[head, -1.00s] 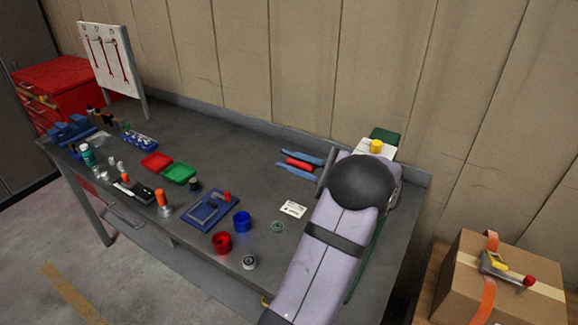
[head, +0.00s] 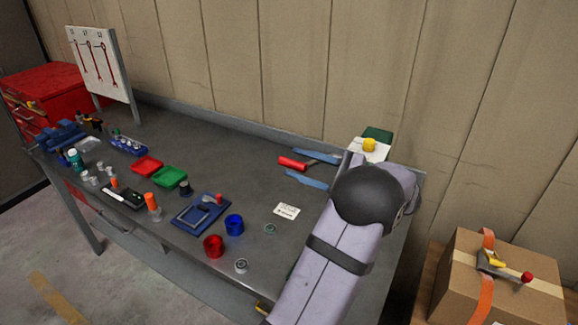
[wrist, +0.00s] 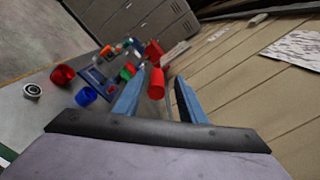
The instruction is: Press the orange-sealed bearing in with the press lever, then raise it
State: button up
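The red grip of the press lever (head: 293,162) stands out at the far side of my arm, on a dark rod. My gripper (head: 303,167) has its two blue fingers spread apart. In the wrist view the red grip (wrist: 157,83) shows between the fingertips (wrist: 155,100), with clear gaps, so the gripper is open and holds nothing. The green press (head: 378,135) shows only at its top, and my arm covers most of it. I cannot see the orange-sealed bearing; it may be hidden behind my arm.
A white block with a yellow part (head: 369,145) stands by the press. A grey bearing (head: 241,265), a green-ringed one (head: 270,228), red cup (head: 213,246), blue cup (head: 234,224) and white card (head: 287,211) lie left of my arm. A strapped carton (head: 460,280) stands right.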

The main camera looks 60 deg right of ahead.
jog(key=shift+s+b, duration=0.3)
jog(key=shift+s, duration=0.85)
